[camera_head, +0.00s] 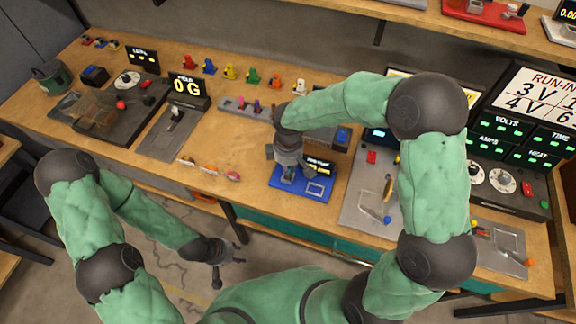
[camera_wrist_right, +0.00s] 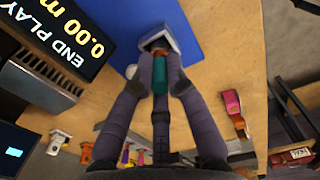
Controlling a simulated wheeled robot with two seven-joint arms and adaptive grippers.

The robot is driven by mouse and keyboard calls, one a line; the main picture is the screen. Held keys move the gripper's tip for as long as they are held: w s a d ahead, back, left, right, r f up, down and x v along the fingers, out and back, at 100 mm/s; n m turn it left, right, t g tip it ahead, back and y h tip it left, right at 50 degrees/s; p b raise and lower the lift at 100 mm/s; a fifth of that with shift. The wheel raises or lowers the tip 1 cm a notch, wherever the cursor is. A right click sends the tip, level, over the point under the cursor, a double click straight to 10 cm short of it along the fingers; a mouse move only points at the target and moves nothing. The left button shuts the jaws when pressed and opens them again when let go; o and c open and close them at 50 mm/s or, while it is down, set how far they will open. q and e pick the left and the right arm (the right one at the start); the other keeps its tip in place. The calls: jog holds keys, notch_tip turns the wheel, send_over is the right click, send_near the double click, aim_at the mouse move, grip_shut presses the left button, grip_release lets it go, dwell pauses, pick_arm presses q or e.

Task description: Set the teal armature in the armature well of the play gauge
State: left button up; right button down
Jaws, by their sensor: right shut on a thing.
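The play gauge is a blue base (camera_head: 290,193) with a black display reading END PLAY 0.00 mm (camera_wrist_right: 72,40). My right gripper (camera_head: 288,178) is above its left part. In the right wrist view the gripper (camera_wrist_right: 162,82) is shut on the teal armature (camera_wrist_right: 161,72), held between its dark fingers. A grey block with a dark opening (camera_wrist_right: 158,38) stands on the blue base just beyond the fingertips. The armature's far end lines up with it, but I cannot tell whether it is inside. My left gripper (camera_head: 228,264) hangs empty and open off the bench front.
Small orange and pink parts (camera_head: 210,169) lie left of the gauge. A grey rack (camera_head: 243,107) and several coloured figures stand behind. A grey panel with levers (camera_head: 368,208) stands to the right.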

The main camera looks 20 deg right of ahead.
jog(key=shift+f, duration=0.35)
dwell(0.6)
jog(key=c, duration=1.2)
grip_release()
jog(key=shift+o, duration=0.2)
notch_tip(320, 180, up, 12)
